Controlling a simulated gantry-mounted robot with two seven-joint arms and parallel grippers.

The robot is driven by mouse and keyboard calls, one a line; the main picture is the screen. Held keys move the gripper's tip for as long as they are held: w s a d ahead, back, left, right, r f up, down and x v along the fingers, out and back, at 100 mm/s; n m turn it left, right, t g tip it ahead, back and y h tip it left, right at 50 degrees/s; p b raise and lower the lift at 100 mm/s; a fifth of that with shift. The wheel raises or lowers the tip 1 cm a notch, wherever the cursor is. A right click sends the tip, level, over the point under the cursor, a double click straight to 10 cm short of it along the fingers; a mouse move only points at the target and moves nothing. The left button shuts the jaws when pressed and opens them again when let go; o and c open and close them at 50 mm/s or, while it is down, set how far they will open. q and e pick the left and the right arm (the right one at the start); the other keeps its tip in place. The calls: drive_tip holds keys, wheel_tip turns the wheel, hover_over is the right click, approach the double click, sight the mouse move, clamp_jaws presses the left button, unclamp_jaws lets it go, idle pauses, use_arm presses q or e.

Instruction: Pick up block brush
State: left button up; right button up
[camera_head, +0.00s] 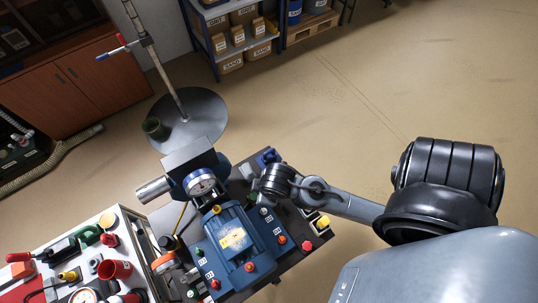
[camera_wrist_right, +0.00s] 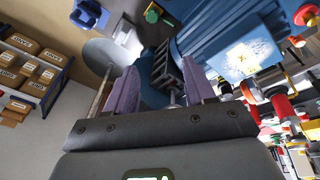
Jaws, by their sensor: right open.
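My right gripper (camera_wrist_right: 162,82) is open, with its two purple fingers apart. A dark, slotted block-like piece (camera_wrist_right: 168,72) shows between and beyond the fingers in the right wrist view. I cannot tell whether it is the block brush or a part of the blue machine, nor whether the fingers touch it. In the head view my right arm reaches over the blue machine (camera_head: 236,243) from the right; its fingertips are too small and covered to make out. I see no clearly recognisable block brush. My left gripper is not in view.
A blue-violet object (camera_head: 268,157) lies at the bench's far edge. A cluttered white bench (camera_head: 133,240) stands at left, a round-based stand (camera_head: 205,113) behind. The floor at right is clear.

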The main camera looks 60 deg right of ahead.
drive_tip(key=w+d+f+n+g+h+b, duration=0.25)
drive_tip(key=w+d+f+n+b, duration=0.35)
drive_tip(key=d+f, duration=0.55)
drive_tip(key=n+h+b, duration=0.2)
drive_tip(key=b, duration=0.1)
approach(267, 152)
drive_tip(key=shift+g, duration=0.45)
drive_tip(key=x, duration=0.5)
drive_tip(key=shift+s+d, duration=0.1)
drive_tip(key=shift+s, duration=0.05)
drive_tip(key=shift+w+d+f, duration=0.15)
drive_tip(key=shift+d+f, duration=0.15)
drive_tip(key=shift+f, duration=0.45)
drive_tip(key=shift+w+d+f, duration=0.2)
drive_tip(key=shift+d+f, duration=0.1)
drive_tip(key=shift+f, duration=0.5)
drive_tip(key=shift+w+d+f, duration=0.15)
drive_tip(key=shift+d+f, duration=0.15)
drive_tip(key=shift+f, duration=0.45)
drive_tip(key=shift+d+f, duration=0.25)
drive_tip(key=shift+f, duration=0.25)
clamp_jaws()
